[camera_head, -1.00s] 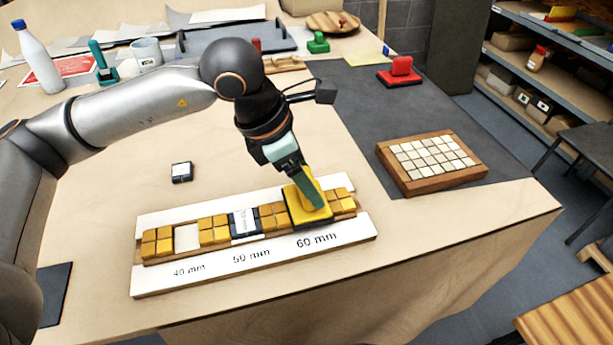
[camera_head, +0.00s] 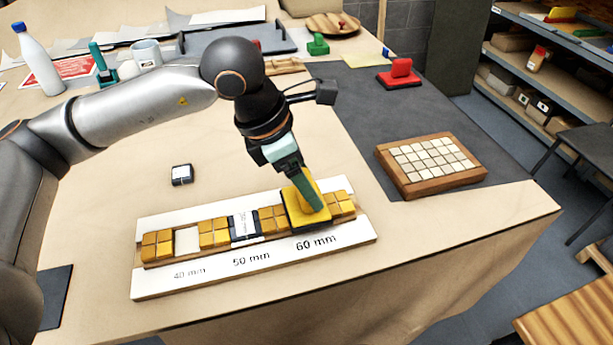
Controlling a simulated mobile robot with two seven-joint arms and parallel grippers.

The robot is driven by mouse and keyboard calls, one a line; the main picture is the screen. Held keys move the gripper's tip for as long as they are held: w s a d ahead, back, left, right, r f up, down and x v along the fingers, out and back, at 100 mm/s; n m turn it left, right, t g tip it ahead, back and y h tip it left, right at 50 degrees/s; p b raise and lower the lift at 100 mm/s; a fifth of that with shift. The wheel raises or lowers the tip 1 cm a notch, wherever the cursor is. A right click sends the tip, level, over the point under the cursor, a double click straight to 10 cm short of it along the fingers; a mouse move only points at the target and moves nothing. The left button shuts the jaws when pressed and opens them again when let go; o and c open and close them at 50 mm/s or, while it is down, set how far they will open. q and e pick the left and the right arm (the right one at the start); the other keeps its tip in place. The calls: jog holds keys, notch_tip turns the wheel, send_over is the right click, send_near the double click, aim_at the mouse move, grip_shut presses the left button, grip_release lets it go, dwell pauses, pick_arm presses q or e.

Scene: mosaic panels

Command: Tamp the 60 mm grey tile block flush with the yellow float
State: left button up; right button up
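The yellow float (camera_head: 297,212) lies over the 60 mm place of the panel (camera_head: 160,284), near its right end. My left gripper (camera_head: 311,196) is shut on the float's handle and holds it there. The float covers the 60 mm tile block, so I cannot see how high that block sits. The 40 mm slot (camera_head: 187,240) shows empty and white. My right gripper is not in view.
A small dark and white block (camera_head: 182,174) lies behind the panel. A wooden-framed tile tray (camera_head: 431,163) stands to the right. Red (camera_head: 400,74) and green (camera_head: 318,44) floats stand farther back. The table between panel and tray is clear.

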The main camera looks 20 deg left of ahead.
pick_arm(q)
jog(key=shift+w+r+p, duration=0.1)
jog(key=shift+r+p, duration=1.3)
jog(key=shift+r, duration=1.75)
